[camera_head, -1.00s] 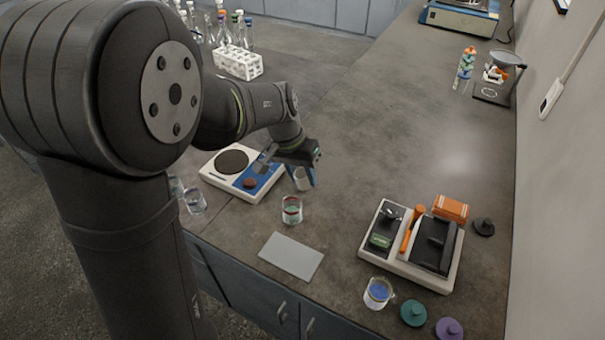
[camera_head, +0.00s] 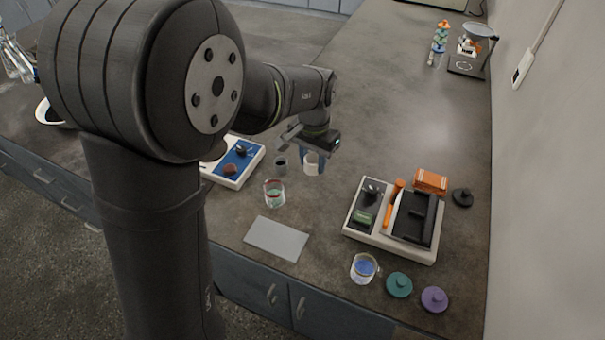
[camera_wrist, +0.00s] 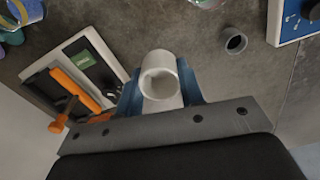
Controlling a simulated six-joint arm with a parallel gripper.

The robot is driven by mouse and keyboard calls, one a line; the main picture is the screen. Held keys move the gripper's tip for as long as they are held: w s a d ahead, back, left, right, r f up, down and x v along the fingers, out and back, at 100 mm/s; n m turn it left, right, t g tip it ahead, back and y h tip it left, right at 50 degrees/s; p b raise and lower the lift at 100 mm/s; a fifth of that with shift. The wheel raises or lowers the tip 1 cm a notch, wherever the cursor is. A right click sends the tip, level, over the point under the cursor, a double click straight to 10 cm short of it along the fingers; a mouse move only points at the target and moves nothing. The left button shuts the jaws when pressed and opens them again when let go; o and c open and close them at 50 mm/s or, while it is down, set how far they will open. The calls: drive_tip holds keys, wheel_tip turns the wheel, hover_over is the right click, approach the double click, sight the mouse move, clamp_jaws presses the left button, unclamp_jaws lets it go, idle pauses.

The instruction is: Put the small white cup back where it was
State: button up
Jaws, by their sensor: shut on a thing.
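The small white cup (camera_head: 311,165) is between the blue fingers of my gripper (camera_head: 312,160), near the blue-and-white device in the head view. The wrist view shows the cup (camera_wrist: 159,75) from its open end, with the blue fingers (camera_wrist: 160,95) pressed on both sides of it. My gripper is shut on the cup. I cannot tell how high the cup is above the bench. A small dark grey cup (camera_head: 281,164) stands just left of it; it also shows in the wrist view (camera_wrist: 235,41).
A glass beaker with a red rim (camera_head: 274,192) stands in front, near a flat grey plate (camera_head: 276,239). A blue beaker (camera_head: 363,268) and lids sit by the front edge. Bench behind my gripper is clear.

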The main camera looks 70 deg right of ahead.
drive_tip(key=s+d+f+m, duration=0.2)
drive_tip(key=s, duration=0.4)
hover_over(308, 180)
drive_tip(key=shift+m, duration=0.3)
wheel_tip(308, 180, down, 7)
drive_tip(key=shift+f, duration=2.15)
drive_tip(key=shift+f, duration=0.1)
drive_tip(key=o, duration=1)
drive_tip(key=shift+c, duration=0.2)
